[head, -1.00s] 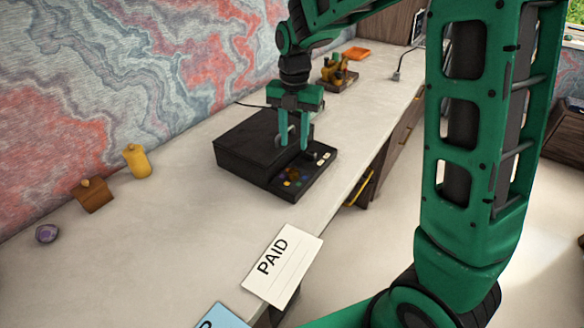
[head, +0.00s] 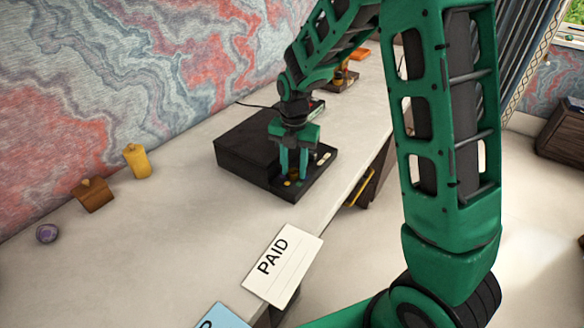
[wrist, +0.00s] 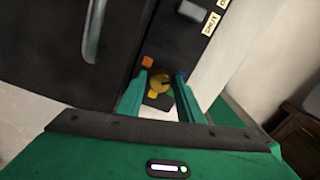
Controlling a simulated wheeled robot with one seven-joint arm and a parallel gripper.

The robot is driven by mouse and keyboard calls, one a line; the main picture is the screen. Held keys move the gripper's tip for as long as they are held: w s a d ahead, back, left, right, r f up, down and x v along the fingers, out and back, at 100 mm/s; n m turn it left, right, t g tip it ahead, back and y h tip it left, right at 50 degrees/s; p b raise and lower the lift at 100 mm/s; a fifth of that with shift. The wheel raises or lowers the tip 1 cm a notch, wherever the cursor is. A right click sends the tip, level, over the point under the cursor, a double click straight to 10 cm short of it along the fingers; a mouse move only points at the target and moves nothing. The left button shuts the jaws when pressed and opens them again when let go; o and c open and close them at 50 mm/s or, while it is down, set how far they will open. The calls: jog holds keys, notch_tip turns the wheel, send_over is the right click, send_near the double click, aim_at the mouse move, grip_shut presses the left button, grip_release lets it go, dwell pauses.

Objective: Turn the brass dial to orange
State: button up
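The brass dial (wrist: 160,85) sits on the black panel of a dark box (head: 240,155) on the desk. In the wrist view an orange square (wrist: 147,62) lies at its upper left, a yellow square (wrist: 152,95) below and a blue one (wrist: 181,76) to the right, partly behind a finger. My gripper (head: 293,176) points down over the panel. Its fingers stand apart on both sides of the dial, with a gap visible on each side in the wrist view. I cannot tell for certain which colour the dial points to.
A grey handle (wrist: 93,30) rises from the box's top. A white PAID card (head: 282,265) lies at the desk's front edge. A yellow weight-like object (head: 137,161), a brown block (head: 93,194) and a purple stone (head: 47,233) stand at the left. The desk between is clear.

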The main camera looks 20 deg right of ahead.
jog(key=shift+c, duration=0.5)
jog(key=c, duration=0.7)
jog(key=shift+o, duration=0.2)
